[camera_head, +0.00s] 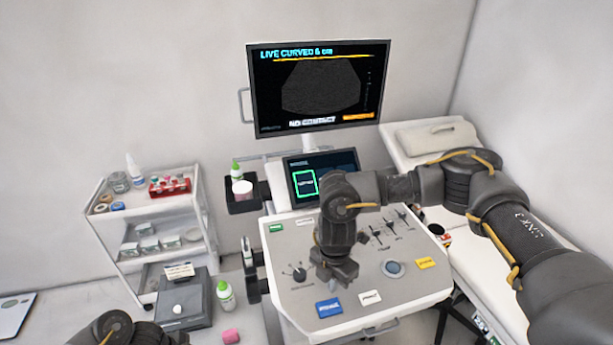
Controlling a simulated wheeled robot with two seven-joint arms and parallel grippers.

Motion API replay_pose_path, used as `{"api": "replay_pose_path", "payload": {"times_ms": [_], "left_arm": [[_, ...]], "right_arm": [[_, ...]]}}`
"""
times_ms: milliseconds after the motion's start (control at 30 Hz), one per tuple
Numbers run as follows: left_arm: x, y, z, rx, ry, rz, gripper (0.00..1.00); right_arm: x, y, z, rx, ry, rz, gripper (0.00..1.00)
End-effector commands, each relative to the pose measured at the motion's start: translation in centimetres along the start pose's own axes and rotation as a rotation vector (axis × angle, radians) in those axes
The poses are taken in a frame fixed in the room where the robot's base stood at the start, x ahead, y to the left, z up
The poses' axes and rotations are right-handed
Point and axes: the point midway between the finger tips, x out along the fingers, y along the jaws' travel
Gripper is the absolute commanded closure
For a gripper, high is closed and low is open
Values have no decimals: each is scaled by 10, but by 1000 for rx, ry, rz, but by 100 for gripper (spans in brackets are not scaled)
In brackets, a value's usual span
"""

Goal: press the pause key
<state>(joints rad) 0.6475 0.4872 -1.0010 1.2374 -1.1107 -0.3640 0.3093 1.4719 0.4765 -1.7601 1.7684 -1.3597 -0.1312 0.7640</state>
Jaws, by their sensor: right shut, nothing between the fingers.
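The ultrasound console's slanted panel (300,255) carries several coloured keys. A blue key (328,307) and a white key (370,297) lie along its front, a yellow key (426,263) at the right, a green key (275,227) and another white key (304,221) at the back left. The labels are too small to read, so I cannot tell which is the pause key. My right gripper (336,278) is shut and empty, pointing down over the panel just behind the blue key. It hides part of the panel's middle. My left arm shows only at the bottom left edge.
The monitor (318,88) shows a live picture with "NO CONTACT". A touch screen (335,165) stands behind the panel. A knob (299,273), sliders (391,229) and a trackball (393,268) share the panel. A supply cart (150,215) is left; a couch (480,255) is right.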

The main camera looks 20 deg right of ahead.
Motion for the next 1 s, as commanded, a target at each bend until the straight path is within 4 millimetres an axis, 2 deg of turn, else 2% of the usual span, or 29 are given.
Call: {"api": "replay_pose_path", "payload": {"times_ms": [600, 1000], "left_arm": [[0, 0, 0, 0, 1, -1, 100], [0, 0, 0, 0, 1, -1, 100]], "right_arm": [[62, 0, -1, 0, 2, 0, 100], [69, 1, -1, -1, 1, 2, 100]]}}
